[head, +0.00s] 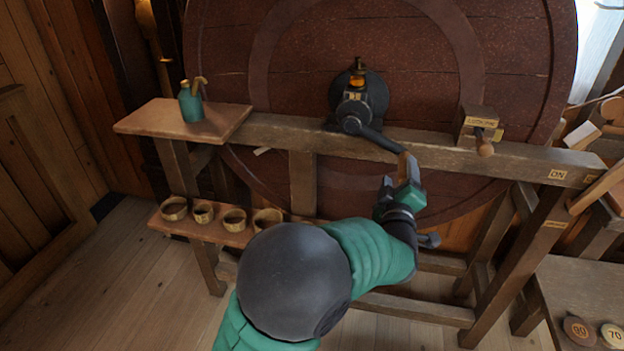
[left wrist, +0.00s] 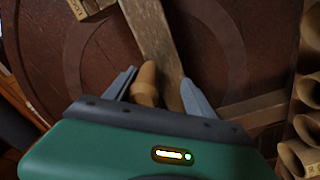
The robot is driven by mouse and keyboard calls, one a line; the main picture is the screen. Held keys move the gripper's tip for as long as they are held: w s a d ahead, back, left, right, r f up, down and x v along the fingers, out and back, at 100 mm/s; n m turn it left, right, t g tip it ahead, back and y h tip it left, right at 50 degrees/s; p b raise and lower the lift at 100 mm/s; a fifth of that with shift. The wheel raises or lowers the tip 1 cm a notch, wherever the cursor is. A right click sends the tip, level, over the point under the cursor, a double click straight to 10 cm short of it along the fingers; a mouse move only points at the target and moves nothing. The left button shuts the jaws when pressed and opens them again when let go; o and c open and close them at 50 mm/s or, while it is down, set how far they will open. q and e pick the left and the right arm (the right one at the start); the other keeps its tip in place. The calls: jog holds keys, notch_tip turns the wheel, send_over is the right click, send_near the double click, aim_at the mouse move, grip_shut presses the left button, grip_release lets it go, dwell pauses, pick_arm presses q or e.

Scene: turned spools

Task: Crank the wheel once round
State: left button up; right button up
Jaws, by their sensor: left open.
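The big dark red-brown wooden wheel (head: 230,60) stands upright behind a wooden frame. In front of it is a dark crank hub (head: 372,92), its dark arm (head: 378,138) slanting down to the right. The crank's tan wooden handle (head: 403,165) is at the arm's end. My left gripper (head: 408,178) is at this handle. In the left wrist view the handle (left wrist: 146,82) stands between the two open fingers of the left gripper (left wrist: 157,88), nearer the left finger; contact is not clear. My right gripper is not in view.
A wooden beam (head: 285,130) crosses in front of the wheel. A labelled block with a wooden peg (head: 484,146) sits on it, right of the crank. A green can (head: 190,106) stands on a left shelf. Several rings (head: 174,208) line a lower shelf. Numbered discs (head: 579,331) lie lower right.

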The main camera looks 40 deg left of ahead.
pick_arm(q)
jog(key=s+a+f+m+p, duration=0.1)
jog(key=s+a+f+m, duration=0.3)
jog(key=a+f+m, duration=0.2)
jog(key=s+a+m+p, duration=0.1)
jog(key=s+a+m, duration=0.2)
jog(key=a+m, duration=0.2)
jog(key=s+a+r+m+p, duration=0.1)
jog(key=s+a+m+p, duration=0.1)
jog(key=a+m, duration=0.4)
jog(key=shift+s+a, duration=0.25)
jog(key=shift+s, duration=0.65)
jog(key=shift+f, duration=0.1)
